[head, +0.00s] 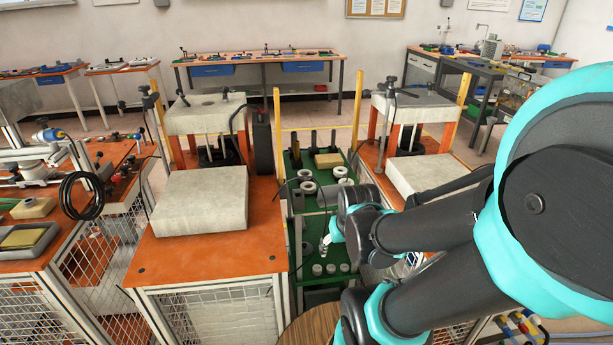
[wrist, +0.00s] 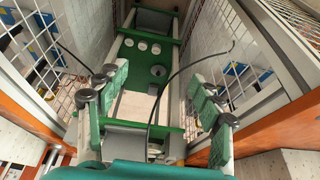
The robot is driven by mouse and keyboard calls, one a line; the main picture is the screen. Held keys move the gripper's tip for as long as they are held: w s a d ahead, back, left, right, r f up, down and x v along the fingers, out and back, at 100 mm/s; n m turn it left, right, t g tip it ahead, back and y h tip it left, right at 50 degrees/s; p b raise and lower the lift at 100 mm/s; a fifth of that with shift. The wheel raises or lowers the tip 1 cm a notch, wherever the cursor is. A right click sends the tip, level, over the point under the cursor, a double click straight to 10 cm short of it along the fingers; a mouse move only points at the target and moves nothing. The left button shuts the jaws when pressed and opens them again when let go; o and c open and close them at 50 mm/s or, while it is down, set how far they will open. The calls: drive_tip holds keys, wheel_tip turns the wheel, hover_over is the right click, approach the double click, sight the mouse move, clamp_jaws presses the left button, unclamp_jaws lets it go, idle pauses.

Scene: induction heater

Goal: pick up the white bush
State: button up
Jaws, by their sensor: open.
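Several small white bushes stand in a row on a green shelf of the rack, and one of them (head: 317,269) shows low in the head view. In the wrist view a white bush (wrist: 142,46) stands in the row near the top, beyond my fingertips. Larger pale rings (head: 308,187) sit on the rack's upper level. My gripper (wrist: 157,82) is open and empty, its green-padded fingers wide apart, pointing toward the rack. The bushes are apart from the fingers. In the head view my arm hides most of the gripper and part of the rack.
The green rack (head: 320,215) stands in a narrow gap between two orange-topped benches (head: 205,255) with mesh sides. A thin black cable (wrist: 180,72) crosses the view between my fingers. A round wooden top (head: 308,330) is in front.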

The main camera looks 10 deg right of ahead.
drive_tip(key=shift+o, duration=0.2)
drive_tip(key=shift+o, duration=0.2)
drive_tip(key=w+r+n, duration=0.3)
drive_tip(key=w+r, duration=0.1)
drive_tip(key=w, duration=0.3)
drive_tip(key=w+r+n+g, duration=0.1)
drive_tip(key=w+r+n, duration=0.3)
drive_tip(key=w, duration=0.4)
drive_tip(key=w+a+r+n+g, duration=0.1)
drive_tip(key=w+r+n, duration=0.3)
drive_tip(key=w, duration=0.3)
drive_tip(key=shift+w+a+r, duration=0.1)
drive_tip(key=shift+w+r, duration=0.15)
drive_tip(key=w+a+r+n+g, duration=0.1)
drive_tip(key=w+r+n, duration=0.2)
drive_tip(key=w+n, duration=0.45)
drive_tip(key=w+a+r+n+g, duration=0.1)
drive_tip(key=w+r+n, duration=0.25)
drive_tip(key=w, duration=0.65)
drive_tip(key=f, duration=1.2)
drive_tip(key=shift+a+f, duration=0.2)
drive_tip(key=shift+a, duration=0.05)
drive_tip(key=shift+d+f, duration=0.15)
drive_tip(key=shift+f, duration=1.15)
drive_tip(key=shift+d+f, duration=0.1)
drive_tip(key=shift+f, duration=1.2)
drive_tip(key=shift+c, duration=0.6)
